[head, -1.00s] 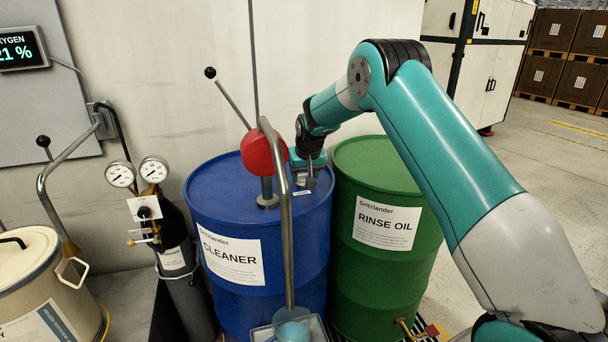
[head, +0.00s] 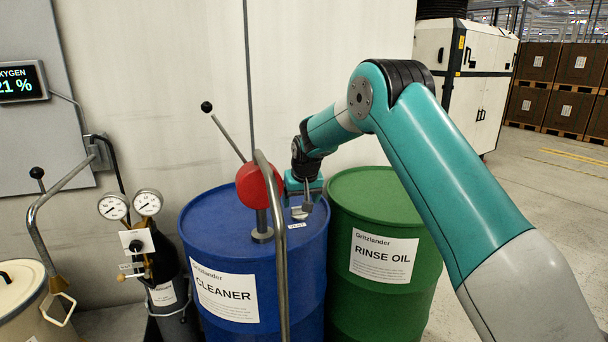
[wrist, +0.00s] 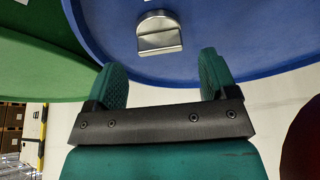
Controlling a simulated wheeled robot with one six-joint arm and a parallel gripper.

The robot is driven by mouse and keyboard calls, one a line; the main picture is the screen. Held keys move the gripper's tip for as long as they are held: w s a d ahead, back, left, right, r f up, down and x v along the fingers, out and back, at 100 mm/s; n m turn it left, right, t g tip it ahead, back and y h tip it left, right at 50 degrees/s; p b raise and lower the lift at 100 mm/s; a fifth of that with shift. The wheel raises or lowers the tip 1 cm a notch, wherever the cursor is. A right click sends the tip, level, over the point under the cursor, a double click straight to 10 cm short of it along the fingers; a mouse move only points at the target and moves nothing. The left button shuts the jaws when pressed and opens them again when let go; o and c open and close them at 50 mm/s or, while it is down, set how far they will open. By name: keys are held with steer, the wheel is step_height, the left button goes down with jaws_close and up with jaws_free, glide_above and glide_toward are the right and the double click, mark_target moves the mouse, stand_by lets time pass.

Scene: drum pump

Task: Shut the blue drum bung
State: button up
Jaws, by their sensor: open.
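The blue drum (head: 262,275) labelled CLEANER stands against the wall. Its metal bung (head: 299,213) sits on the top near the right rim, behind a small tag. In the wrist view the bung (wrist: 158,36) is a round silver cap with a raised bar across it. My gripper (head: 307,204) is at the bung, partly hiding it in the head view. In the wrist view my gripper (wrist: 164,68) is open and empty, its two green fingers spread. The bung lies ahead of the gap between them and is not between the pads.
A red pump head (head: 259,186) with a lever and bent steel pipe (head: 275,250) stands left of the bung. A green drum (head: 385,215) labelled RINSE OIL stands close at right. A gas cylinder (head: 170,300) with gauges and a cream drum (head: 20,300) are at left.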

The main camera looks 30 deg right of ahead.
steer(key=b+v, duration=0.1)
steer(key=v, duration=1.3)
